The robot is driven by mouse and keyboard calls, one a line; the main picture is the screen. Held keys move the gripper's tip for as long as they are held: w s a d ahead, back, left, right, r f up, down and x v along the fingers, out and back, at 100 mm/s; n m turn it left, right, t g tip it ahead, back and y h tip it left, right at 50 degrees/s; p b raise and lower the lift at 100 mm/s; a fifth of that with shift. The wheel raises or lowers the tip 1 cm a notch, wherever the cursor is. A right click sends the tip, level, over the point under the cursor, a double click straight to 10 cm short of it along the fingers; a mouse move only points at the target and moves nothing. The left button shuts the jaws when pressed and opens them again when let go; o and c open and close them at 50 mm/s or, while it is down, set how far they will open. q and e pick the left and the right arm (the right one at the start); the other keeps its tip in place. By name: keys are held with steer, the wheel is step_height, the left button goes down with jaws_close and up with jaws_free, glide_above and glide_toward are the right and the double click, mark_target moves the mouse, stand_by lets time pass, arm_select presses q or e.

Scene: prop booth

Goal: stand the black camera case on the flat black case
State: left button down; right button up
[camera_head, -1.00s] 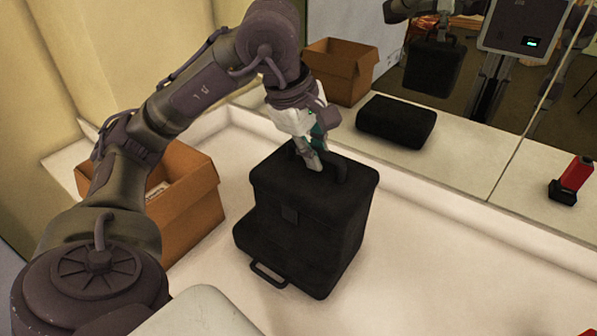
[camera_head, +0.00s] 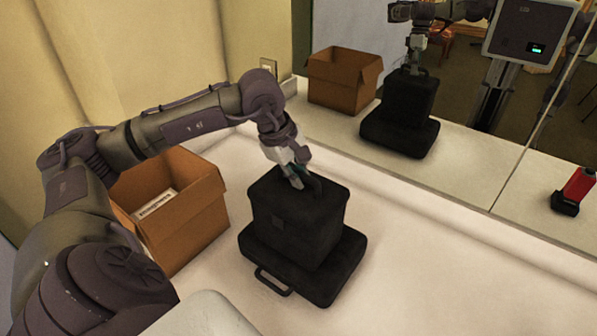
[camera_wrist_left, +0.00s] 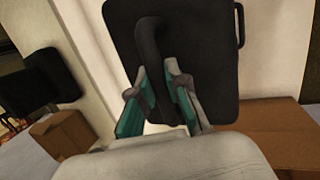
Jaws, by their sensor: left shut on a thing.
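The black camera case (camera_head: 290,222) is upright on the flat black case (camera_head: 335,273), which lies on the white counter with its handle toward the lower left. The mirror also shows the camera case resting on the flat case with no visible gap. My left gripper (camera_head: 299,181) is above the camera case and shut on its top handle. In the left wrist view, my left gripper's fingers (camera_wrist_left: 158,108) are either side of the dark handle (camera_wrist_left: 150,60), with black case surface behind; the two cases are hard to tell apart there. My right gripper is not in view.
An open cardboard box (camera_head: 190,225) stands left of the cases, below my left arm. A mirror (camera_head: 470,165) runs along the back and reflects the cases, the box and a red object (camera_head: 577,186). The counter right of the cases is clear.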

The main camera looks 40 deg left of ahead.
arm_select(q)
steer(key=shift+f, duration=0.15)
steer(key=c, duration=1.2)
jaws_free()
steer(key=shift+o, duration=0.2)
steer(key=shift+r, duration=0.3)
steer(key=v, duration=1.1)
steer(key=shift+s+r+b, duration=0.25)
steer(key=shift+r+b, duration=0.1)
steer(key=shift+b, duration=0.1)
steer(key=shift+f, duration=0.1)
